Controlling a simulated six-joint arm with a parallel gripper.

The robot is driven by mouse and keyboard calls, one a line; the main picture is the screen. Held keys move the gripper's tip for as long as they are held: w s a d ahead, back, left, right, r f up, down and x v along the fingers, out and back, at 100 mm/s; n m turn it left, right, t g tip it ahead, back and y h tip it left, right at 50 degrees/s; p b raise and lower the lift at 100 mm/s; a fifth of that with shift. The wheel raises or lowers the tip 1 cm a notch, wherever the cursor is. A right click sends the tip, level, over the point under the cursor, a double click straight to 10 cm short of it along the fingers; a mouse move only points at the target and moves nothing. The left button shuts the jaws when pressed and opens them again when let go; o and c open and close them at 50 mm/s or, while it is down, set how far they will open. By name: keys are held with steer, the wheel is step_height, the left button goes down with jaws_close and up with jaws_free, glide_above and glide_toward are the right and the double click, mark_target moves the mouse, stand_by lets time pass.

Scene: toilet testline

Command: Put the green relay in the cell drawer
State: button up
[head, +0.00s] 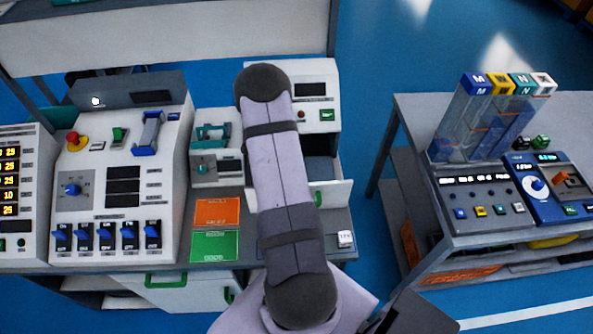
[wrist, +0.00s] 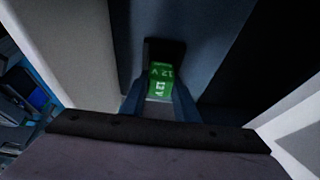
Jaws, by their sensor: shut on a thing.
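The green relay (wrist: 161,75), marked 12 V, is held between the blue fingers of my gripper (wrist: 160,98) in the wrist view. The gripper is shut on it. Pale walls stand on both sides, with a dark blue-grey surface beyond the relay. I cannot tell whether the relay touches that surface. In the head view the cell drawer (head: 335,194) stands open below a white unit, its dark inside partly visible to the right of my arm. My arm hides the gripper, the relay and the left part of the drawer in that view.
Orange (head: 216,212) and green (head: 214,246) mats lie left of my arm. A white control panel (head: 100,195) with switches stands further left. A small white block (head: 345,239) is near the bench front. A separate bench (head: 480,230) with instruments stands right, across blue floor.

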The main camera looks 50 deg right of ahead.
steer(key=shift+f, duration=0.6)
steer(key=shift+f, duration=0.2)
steer(key=o, duration=1.1)
steer(key=shift+c, duration=0.2)
steer(key=shift+r, duration=0.1)
steer(key=b+v, duration=0.3)
steer(key=v, duration=0.9)
steer(key=shift+r, duration=0.1)
